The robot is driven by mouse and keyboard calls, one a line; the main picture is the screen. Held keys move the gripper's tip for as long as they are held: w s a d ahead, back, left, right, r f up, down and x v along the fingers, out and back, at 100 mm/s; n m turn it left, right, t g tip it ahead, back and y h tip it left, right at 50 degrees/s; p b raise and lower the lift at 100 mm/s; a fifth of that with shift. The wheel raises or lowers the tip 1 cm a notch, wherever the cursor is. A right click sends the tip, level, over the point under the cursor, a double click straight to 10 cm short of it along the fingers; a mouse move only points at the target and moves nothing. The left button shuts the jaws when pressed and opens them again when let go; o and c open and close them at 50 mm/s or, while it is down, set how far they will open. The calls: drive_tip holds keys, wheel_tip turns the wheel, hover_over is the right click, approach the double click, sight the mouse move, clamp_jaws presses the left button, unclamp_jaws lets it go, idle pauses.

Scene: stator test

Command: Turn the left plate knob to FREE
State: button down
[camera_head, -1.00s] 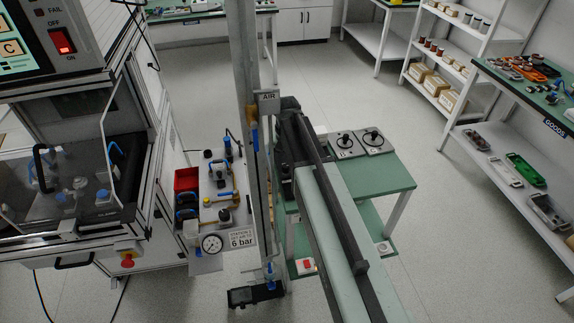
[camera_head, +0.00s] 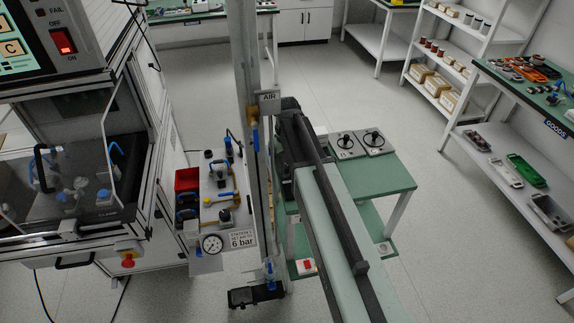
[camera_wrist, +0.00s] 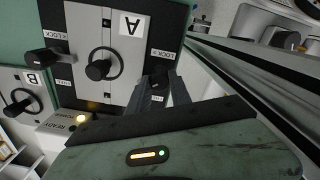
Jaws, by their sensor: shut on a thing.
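In the wrist view, the grey plate A (camera_wrist: 83,25) shows upside down with a round black knob (camera_wrist: 98,69) at its middle. A black plate knob (camera_wrist: 158,77) sits on its dark strip at picture right, beside a LOCK label. My gripper (camera_wrist: 160,92) is shut on this knob, with a dark jaw on each side. The jaws hide part of the knob and the lettering below it, so its exact setting cannot be told. Another black plate knob (camera_wrist: 45,57) sits on the strip at picture left, also beside a LOCK label. In the head view my arm hides the gripper.
Plate B (camera_wrist: 34,80) with a round knob (camera_wrist: 19,101) lies left in the wrist view. In the head view, a green table (camera_head: 388,178) carries two knob plates; an air post (camera_head: 246,60) stands close left.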

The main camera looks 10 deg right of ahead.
sight(286, 166)
drive_tip(key=n, duration=0.5)
drive_tip(key=shift+n, duration=0.3)
drive_tip(key=n, duration=0.5)
idle(0.4)
drive_tip(key=c, duration=1.2)
unclamp_jaws()
drive_tip(key=shift+o, duration=0.2)
wheel_tip(286, 166, up, 8)
drive_tip(key=p, duration=0.8)
